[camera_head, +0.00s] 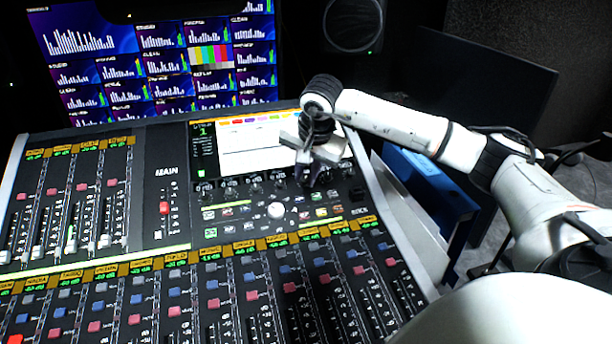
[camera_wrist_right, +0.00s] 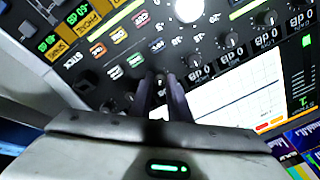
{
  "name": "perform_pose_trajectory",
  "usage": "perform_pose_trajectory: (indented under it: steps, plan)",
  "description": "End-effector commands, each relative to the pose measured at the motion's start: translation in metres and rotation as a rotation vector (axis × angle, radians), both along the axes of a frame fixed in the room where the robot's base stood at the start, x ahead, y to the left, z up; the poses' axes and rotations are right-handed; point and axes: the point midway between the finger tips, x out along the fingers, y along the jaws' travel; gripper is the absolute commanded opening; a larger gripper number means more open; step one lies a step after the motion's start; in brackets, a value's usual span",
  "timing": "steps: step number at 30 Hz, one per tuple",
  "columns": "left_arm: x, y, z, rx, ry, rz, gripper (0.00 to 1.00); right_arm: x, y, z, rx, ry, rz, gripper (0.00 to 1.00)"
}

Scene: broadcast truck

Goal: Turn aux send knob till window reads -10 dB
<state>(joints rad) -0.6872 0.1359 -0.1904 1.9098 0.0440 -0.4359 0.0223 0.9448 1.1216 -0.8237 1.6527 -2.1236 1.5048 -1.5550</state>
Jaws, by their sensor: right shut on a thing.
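My right gripper (camera_head: 309,181) reaches down onto the mixing console, at the right part of a knob row below the screen. In the right wrist view its two dark fingers (camera_wrist_right: 161,84) are close together, shut on a small dark knob that they mostly hide. I take this as the aux send knob; its label is not readable. Neighbouring knobs (camera_wrist_right: 232,39) have small windows (camera_wrist_right: 234,55) that read 0 dB. The window for the held knob cannot be made out. My left gripper is in neither view.
The console screen (camera_head: 250,158) lies just behind the knob row. A white trackball (camera_head: 276,210) and coloured buttons are in front. Faders (camera_head: 104,241) and a red MAIN fader (camera_head: 164,207) stand to the left. Monitors (camera_head: 150,60) rise behind, and a dark panel (camera_head: 480,90) stands right.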

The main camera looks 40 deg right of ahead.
Motion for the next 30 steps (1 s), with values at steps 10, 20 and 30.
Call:
perform_pose_trajectory:
  steps: [10,20,30]
  plan:
    - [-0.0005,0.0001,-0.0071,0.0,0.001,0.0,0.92,-0.0006,-0.0004,0.0,0.083,-0.047,-0.224,0.0]
    - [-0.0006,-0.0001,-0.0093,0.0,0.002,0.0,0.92,-0.0009,-0.0005,0.0003,0.117,-0.066,-0.317,0.0]
    - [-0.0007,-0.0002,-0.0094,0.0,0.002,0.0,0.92,-0.0008,-0.0006,0.0006,0.121,-0.068,-0.328,0.0]
